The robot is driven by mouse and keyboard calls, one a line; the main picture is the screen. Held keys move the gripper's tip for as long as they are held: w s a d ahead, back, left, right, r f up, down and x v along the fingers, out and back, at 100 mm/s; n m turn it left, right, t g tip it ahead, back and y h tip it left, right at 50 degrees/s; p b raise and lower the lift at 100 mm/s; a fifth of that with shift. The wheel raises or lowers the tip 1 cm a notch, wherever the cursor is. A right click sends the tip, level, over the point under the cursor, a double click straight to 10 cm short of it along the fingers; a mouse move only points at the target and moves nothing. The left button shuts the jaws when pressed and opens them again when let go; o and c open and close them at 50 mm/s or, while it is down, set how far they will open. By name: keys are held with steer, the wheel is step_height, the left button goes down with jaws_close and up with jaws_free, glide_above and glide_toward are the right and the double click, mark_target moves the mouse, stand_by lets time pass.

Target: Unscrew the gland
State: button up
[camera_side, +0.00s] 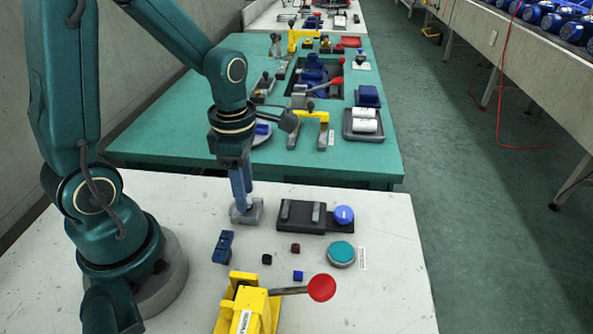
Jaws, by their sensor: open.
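My gripper (240,205) points straight down at the front table, its blue-grey fingers at a small light grey block (257,209). The fingertips overlap the top of the block, and I cannot tell whether they touch it. The jaws are open. I cannot make out the gland for certain; if it sits in this block, the fingers hide it.
Right of the block lies a dark fixture (300,222) with a blue round knob (344,215). Nearer are a teal round button (341,253), a blue part (223,246), small cubes and a yellow clamp (246,308) with a red-ended lever (321,288). The table's right front is clear.

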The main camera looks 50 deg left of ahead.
steer(key=shift+r, duration=2.05)
steer(key=s+d+r+m+t, duration=0.2)
steer(key=r+m, duration=0.2)
steer(key=m, duration=0.9)
steer(key=s+d+r+m+t, duration=0.2)
steer(key=d+r+m+t, duration=0.1)
steer(key=m, duration=1.1)
steer(key=shift+s+d+r+t, duration=0.2)
steer(key=shift+s+r+t, duration=0.1)
steer(key=shift+s+r, duration=0.1)
